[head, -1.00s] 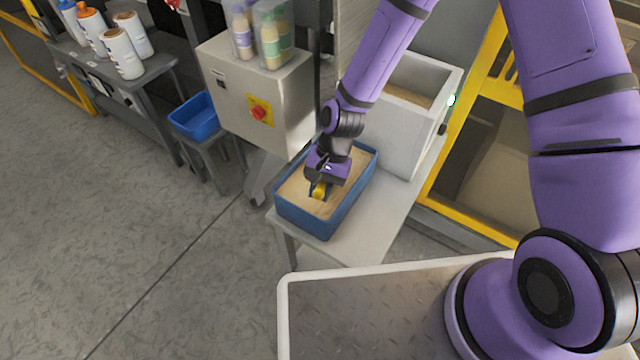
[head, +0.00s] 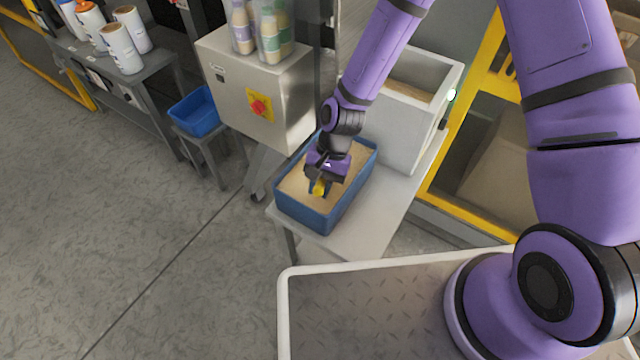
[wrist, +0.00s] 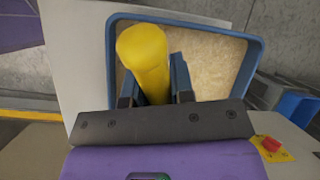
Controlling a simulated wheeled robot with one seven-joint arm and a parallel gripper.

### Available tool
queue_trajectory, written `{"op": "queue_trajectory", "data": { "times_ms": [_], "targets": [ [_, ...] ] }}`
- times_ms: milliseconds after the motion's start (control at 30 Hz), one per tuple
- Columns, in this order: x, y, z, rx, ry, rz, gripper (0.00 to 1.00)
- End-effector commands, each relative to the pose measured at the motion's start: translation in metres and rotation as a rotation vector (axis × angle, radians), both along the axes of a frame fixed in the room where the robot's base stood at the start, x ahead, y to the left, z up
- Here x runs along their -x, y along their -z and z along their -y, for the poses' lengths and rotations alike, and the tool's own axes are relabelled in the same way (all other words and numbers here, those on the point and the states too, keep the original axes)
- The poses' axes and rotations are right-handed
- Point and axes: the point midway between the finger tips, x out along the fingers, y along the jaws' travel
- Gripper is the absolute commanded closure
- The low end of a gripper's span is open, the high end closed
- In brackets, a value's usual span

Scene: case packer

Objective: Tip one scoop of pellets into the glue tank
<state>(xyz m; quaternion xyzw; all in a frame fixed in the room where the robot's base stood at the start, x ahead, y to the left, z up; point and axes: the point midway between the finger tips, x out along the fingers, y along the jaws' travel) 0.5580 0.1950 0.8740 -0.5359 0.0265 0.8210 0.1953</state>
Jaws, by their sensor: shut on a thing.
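My gripper (head: 319,188) is shut on the yellow handle (wrist: 148,60) of the scoop, over the blue bin (head: 305,217) of tan pellets (head: 297,185). The handle stands between the two fingers in the wrist view. The scoop's bowl is hidden, so I cannot tell whether it sits in the pellets or holds any. The glue tank (head: 392,135) is the pale open box behind and right of the bin, on the same bench. Tan material (head: 410,90) shows inside its open top.
A smaller blue bin (head: 195,113) sits on a stool at left. A yellow guard frame (head: 470,130) stands right of the tank. The floor at left is clear.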

Motion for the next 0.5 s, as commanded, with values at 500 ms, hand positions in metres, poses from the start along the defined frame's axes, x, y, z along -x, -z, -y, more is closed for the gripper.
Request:
{"op": "queue_trajectory", "data": {
  "times_ms": [500],
  "targets": [
    [-0.001, -0.017, 0.0, 0.001, 0.0, 0.002, 1.0]
  ]
}}
